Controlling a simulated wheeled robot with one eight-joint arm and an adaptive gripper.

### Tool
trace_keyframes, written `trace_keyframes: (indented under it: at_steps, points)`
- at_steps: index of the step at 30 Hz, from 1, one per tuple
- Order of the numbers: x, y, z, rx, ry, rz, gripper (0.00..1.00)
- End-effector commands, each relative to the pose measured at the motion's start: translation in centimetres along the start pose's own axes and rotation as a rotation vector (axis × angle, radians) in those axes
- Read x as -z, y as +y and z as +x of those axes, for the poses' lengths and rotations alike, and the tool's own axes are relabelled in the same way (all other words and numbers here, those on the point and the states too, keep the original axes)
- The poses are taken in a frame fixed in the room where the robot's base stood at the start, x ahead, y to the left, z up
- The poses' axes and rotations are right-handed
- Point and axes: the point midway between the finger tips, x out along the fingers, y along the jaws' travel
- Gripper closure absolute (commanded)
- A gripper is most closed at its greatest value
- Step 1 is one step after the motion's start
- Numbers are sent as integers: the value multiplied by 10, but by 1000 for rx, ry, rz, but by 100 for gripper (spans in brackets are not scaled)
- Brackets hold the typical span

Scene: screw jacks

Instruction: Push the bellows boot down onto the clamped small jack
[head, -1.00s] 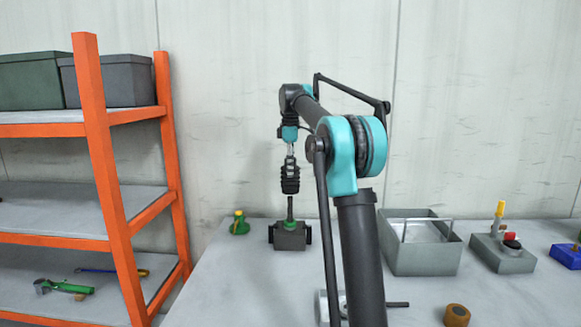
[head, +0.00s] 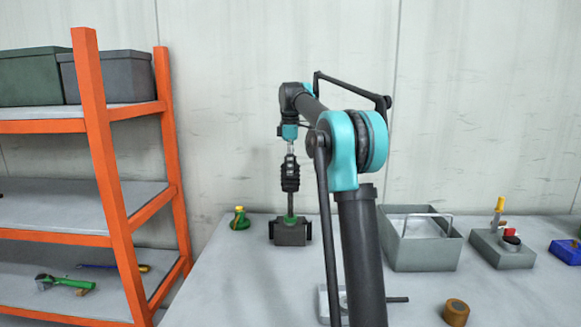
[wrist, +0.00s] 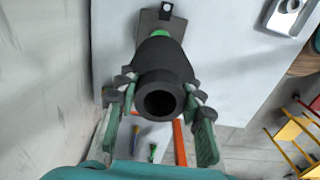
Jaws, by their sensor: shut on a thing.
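The black ribbed bellows boot (head: 290,174) hangs upright below my gripper (head: 290,152), which is shut on its upper end. In the wrist view the boot (wrist: 165,72) lies between the two green fingers of my gripper (wrist: 160,98), its round open end facing the camera. The small jack's thin screw (head: 290,204) stands directly under the boot in the head view. Its green body shows in the wrist view (wrist: 161,33), partly hidden by the boot. The dark clamp (head: 290,234) holds the jack on the table. Whether the screw tip is inside the boot is hidden.
A green and yellow jack (head: 240,219) stands left of the clamp. A grey open bin (head: 424,256) and a grey block with coloured parts (head: 503,253) stand to the right. A brown cylinder (head: 456,312) is near the front. An orange shelf rack (head: 103,165) rises at left.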

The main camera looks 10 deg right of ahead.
Motion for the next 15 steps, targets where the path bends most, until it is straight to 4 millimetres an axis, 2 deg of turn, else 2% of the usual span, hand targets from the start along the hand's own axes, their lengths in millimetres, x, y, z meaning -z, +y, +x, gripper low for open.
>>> trace_keyframes:
  at_steps: [15]
  points:
    - [0, 0, 13, 0, 0, 0, 94]
